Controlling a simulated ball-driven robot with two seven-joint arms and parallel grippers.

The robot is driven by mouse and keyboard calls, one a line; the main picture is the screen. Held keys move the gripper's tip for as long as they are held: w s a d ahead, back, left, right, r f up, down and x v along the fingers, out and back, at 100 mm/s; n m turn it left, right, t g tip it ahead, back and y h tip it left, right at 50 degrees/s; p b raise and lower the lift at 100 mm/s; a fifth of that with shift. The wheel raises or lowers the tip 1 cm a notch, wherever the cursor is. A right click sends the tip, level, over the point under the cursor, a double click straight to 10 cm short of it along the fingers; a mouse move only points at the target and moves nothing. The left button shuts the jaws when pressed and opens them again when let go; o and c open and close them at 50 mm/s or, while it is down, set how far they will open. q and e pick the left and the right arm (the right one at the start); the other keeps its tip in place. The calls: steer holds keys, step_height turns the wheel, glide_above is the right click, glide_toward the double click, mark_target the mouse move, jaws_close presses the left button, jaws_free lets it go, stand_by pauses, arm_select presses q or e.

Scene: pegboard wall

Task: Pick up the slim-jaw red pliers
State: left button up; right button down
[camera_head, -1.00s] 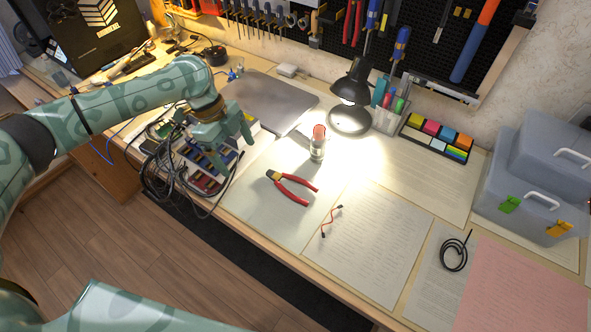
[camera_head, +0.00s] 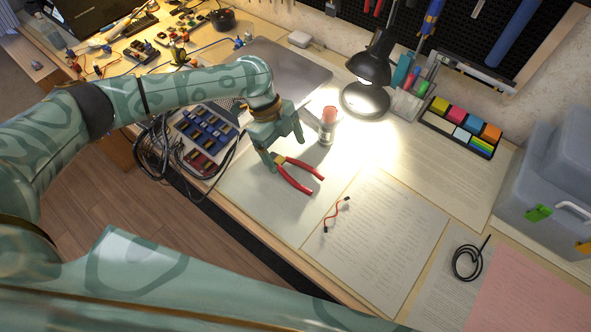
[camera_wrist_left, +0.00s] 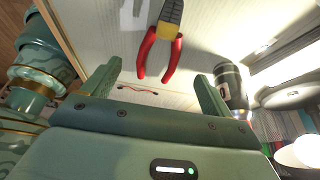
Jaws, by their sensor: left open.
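The red pliers (camera_head: 294,181) lie on paper on the desk, their red handles spread toward the lower right. Their yellow pivot shows, but my left gripper partly hides the jaws in the head view. My left gripper (camera_head: 284,151) is open and empty, over the jaw end of the pliers. In the left wrist view the pliers (camera_wrist_left: 168,31) lie beyond the fingertips of the left gripper (camera_wrist_left: 157,75), dark jaws pointing up and cut by the top edge. They appear apart from the fingers. My right gripper is not in view.
A red-capped bottle (camera_head: 327,127) stands close to the right finger. A lit black lamp (camera_head: 369,71) is behind it. A box of blue and red parts (camera_head: 204,136) with black cables is at left. A red wire (camera_head: 334,215) lies to the right on open paper.

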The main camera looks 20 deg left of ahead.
mark_target(296, 174)
arm_select(q)
steer(key=b+x, duration=0.1)
steer(key=x, duration=0.4)
steer(key=shift+f+b, duration=0.2)
steer(key=shift+b, duration=0.2)
steer(key=shift+r, duration=0.1)
steer(key=c, duration=1.3)
steer(key=shift+r, duration=0.1)
steer(key=shift+r, duration=0.25)
steer(key=r+p, duration=0.1)
steer(key=r, duration=0.1)
steer(key=r+p, duration=0.1)
steer(key=r, duration=0.1)
steer(key=shift+s+p, duration=0.3)
steer(key=shift+s, duration=0.1)
steer(key=s+a+r+p, duration=0.1)
steer(key=s+r+p, duration=0.4)
steer(key=s, duration=0.8)
steer(key=v, duration=0.3)
steer(key=shift+s+d+r, duration=0.2)
steer(key=shift+s+r, duration=0.1)
